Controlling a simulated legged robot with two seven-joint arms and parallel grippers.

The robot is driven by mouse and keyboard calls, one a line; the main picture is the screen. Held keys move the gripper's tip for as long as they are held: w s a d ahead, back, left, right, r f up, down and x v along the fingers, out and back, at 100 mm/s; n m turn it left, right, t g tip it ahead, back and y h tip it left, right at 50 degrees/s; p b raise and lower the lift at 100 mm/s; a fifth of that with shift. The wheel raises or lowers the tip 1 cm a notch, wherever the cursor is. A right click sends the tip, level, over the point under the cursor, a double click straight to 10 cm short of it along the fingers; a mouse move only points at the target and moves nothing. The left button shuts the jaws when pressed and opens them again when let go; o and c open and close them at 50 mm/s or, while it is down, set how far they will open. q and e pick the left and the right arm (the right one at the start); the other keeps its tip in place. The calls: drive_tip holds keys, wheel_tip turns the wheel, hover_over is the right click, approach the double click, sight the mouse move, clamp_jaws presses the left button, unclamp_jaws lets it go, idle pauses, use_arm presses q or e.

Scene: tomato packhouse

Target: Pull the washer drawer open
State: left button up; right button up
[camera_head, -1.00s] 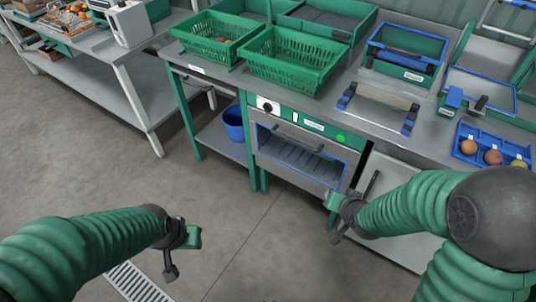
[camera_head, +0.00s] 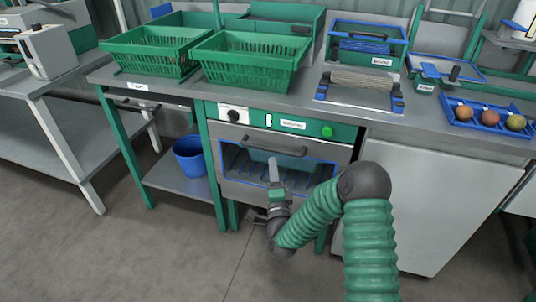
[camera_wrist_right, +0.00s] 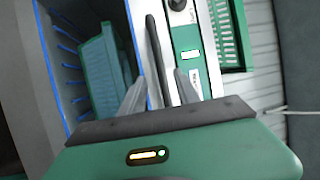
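The washer (camera_head: 235,190) is built in under the bench, with a grey front, a blue-edged window and a dark bar handle (camera_head: 274,146) across its top. The drawer looks shut. My right gripper (camera_head: 273,165) points up at the handle from just below and in front of it. In the right wrist view the handle (camera_wrist_right: 157,55) runs between the two grey fingers (camera_wrist_right: 160,92), which stand apart with gaps beside the bar. A green basket (camera_wrist_right: 100,72) shows behind the window. My left gripper is out of view.
Above the handle is a green panel with a black knob (camera_head: 233,115) and a green button (camera_head: 327,131). Green crates (camera_head: 250,62) stand on the bench above. A blue bucket (camera_head: 190,157) sits on the shelf to the left. The floor in front is clear.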

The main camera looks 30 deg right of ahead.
sight(271, 150)
drive_tip(key=b+x, duration=0.1)
drive_tip(key=x, duration=0.6)
drive_tip(key=shift+w+d+f+b, duration=0.1)
drive_tip(key=shift+w+d+b, duration=0.1)
drive_tip(key=shift+d+b, duration=0.15)
drive_tip(key=shift+w+d, duration=0.15)
drive_tip(key=shift+w, duration=0.15)
drive_tip(key=shift+w+r, duration=0.15)
drive_tip(key=shift+r, duration=0.05)
clamp_jaws()
drive_tip(key=shift+f, duration=0.15)
